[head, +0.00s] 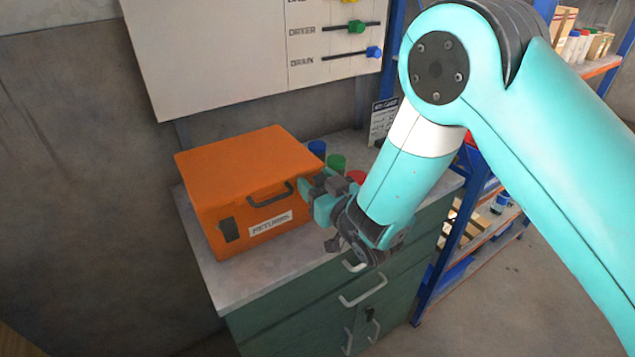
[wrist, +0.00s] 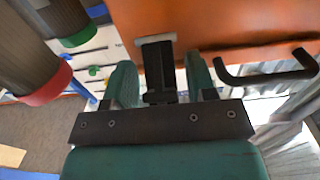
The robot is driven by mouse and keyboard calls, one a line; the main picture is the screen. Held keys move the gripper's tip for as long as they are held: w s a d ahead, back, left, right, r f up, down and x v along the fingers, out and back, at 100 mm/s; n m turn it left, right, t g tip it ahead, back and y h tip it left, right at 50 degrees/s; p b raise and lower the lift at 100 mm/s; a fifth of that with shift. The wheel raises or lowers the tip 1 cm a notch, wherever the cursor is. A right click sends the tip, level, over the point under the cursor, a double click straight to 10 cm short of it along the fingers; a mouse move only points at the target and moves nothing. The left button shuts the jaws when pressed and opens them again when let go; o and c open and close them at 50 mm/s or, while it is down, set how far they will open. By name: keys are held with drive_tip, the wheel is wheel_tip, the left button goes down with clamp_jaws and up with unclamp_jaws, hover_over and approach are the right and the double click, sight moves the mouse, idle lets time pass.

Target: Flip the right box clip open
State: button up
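The orange box (head: 235,185), labelled RETURNS, sits on the grey countertop. Its left clip (head: 229,229) is a dark plate on the front face. The right clip is hidden behind my gripper in the head view. In the wrist view the right clip (wrist: 159,68) is a black piece with a light grey mount at one end, against the orange face. My gripper (head: 318,190) is at the right end of the box's front. Its two green fingers stand open on either side of the clip, with narrow gaps showing; it also shows in the wrist view (wrist: 163,82).
The box's black handle (head: 270,194) is left of my gripper. Blue (head: 317,149), green (head: 336,162) and red (head: 356,177) capped cylinders stand close by on the counter. A wall panel with sliders (head: 245,50) is behind. A shelf rack (head: 470,215) stands to the right.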

drive_tip(key=shift+a, duration=0.1)
drive_tip(key=c, duration=0.8)
drive_tip(key=f+b, duration=0.1)
drive_tip(key=b, duration=0.3)
drive_tip(key=shift+b, duration=0.35)
drive_tip(key=t+b, duration=0.1)
drive_tip(key=b, duration=0.1)
drive_tip(key=shift+s+y+b, duration=0.15)
drive_tip(key=shift+y+b, duration=0.2)
drive_tip(key=shift+y, duration=0.05)
drive_tip(key=shift+r+b, duration=0.3)
drive_tip(key=shift+b, duration=0.35)
drive_tip(key=o, duration=0.9)
drive_tip(key=shift+o, duration=0.2)
drive_tip(key=shift+s+d, duration=0.15)
drive_tip(key=shift+d, duration=0.1)
